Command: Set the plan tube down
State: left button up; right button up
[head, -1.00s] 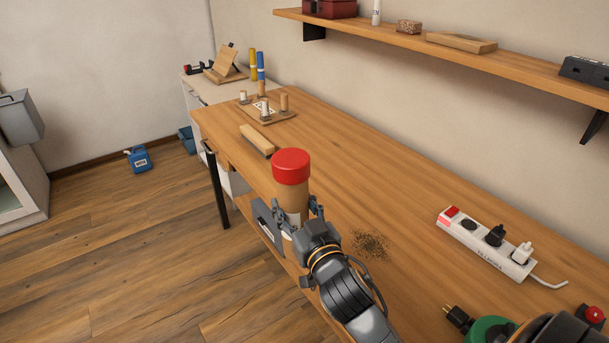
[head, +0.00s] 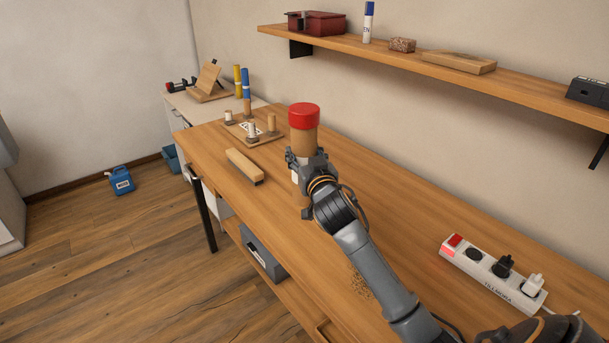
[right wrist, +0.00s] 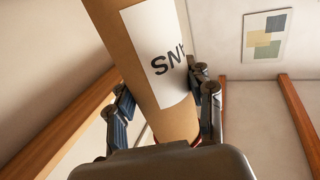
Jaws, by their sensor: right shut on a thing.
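The plan tube (head: 304,140) is a brown cardboard cylinder with a red cap on top. It stands upright in the grasp of my right gripper (head: 306,162) over the workbench (head: 370,190). The fingers close around its lower part, and the arm hides some of its base. I cannot tell whether its bottom touches the bench top. In the right wrist view the tube (right wrist: 178,112) lies between both fingers, with a white label bearing dark letters. My left gripper is not in view.
A wooden block-like brush (head: 244,165) lies left of the tube. A board with wooden pegs (head: 252,131) is behind it. A power strip (head: 492,270) lies at right, dark crumbs (head: 360,287) beside my arm. A shelf (head: 380,50) runs above. The bench between tube and wall is clear.

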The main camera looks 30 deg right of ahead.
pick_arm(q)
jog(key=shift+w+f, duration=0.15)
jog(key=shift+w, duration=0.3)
pick_arm(e)
jog(key=w+d+f, duration=0.3)
jog(key=w+f, duration=0.2)
jog(key=f, duration=0.4)
jog(key=shift+w+d+f, duration=0.3)
jog(key=shift+d+f, duration=0.1)
pick_arm(q)
jog(key=shift+b, duration=0.3)
pick_arm(e)
jog(key=shift+f, duration=0.2)
jog(key=o, duration=1.2)
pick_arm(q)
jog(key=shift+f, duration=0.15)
